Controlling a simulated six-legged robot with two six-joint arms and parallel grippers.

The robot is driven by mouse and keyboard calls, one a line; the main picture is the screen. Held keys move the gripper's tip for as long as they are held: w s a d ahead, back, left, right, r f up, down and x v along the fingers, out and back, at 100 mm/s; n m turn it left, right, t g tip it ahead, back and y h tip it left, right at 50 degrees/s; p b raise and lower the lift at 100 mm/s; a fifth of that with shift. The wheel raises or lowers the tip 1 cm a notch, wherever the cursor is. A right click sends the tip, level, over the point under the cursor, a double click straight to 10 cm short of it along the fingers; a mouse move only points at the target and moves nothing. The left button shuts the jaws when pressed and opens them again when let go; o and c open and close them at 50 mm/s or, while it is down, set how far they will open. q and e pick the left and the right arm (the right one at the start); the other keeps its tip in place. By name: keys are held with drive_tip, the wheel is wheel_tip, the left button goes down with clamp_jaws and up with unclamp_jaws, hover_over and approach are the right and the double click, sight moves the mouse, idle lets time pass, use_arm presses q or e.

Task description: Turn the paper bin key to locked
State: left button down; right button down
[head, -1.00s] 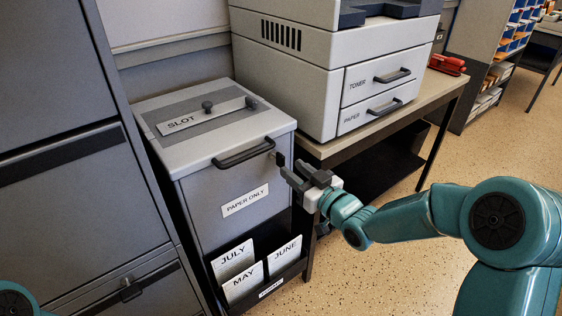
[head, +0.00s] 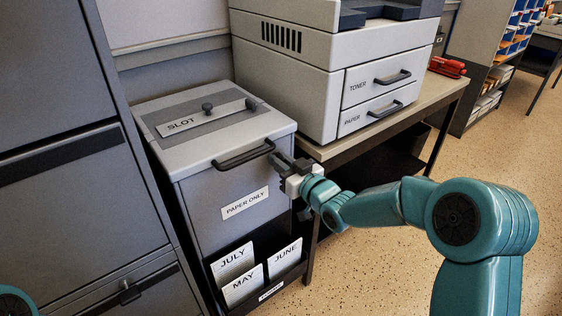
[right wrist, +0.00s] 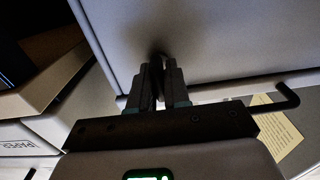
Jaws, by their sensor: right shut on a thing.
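The grey paper bin (head: 205,195) stands left of the printer, with a "PAPER ONLY" label (head: 245,203) on its front. My right gripper (head: 281,162) is at the upper right of that front, just below the lid, where the lock is. In the right wrist view the gripper (right wrist: 160,78) is shut on the dark key (right wrist: 157,72), close against the grey bin panel (right wrist: 215,40). The fingers hide most of the key, and I cannot tell its turn position. My left gripper is not in view.
The bin's black handle (head: 243,153) is close to the left of my right gripper. A table (head: 425,105) with a printer (head: 330,75) stands to the right. Folders marked July, May and June (head: 284,259) sit in the rack below. Open floor lies at right.

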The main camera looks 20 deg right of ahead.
drive_tip(key=shift+m, duration=0.3)
drive_tip(key=m, duration=0.3)
drive_tip(key=shift+m, duration=0.4)
drive_tip(key=m, duration=0.5)
drive_tip(key=shift+d, duration=0.1)
drive_tip(key=m+p, duration=0.1)
drive_tip(key=m, duration=0.3)
drive_tip(key=shift+d+f+m+p, duration=0.15)
drive_tip(key=shift+m+p, duration=0.4)
drive_tip(key=shift+m, duration=1.65)
drive_tip(key=c, duration=1.2)
unclamp_jaws()
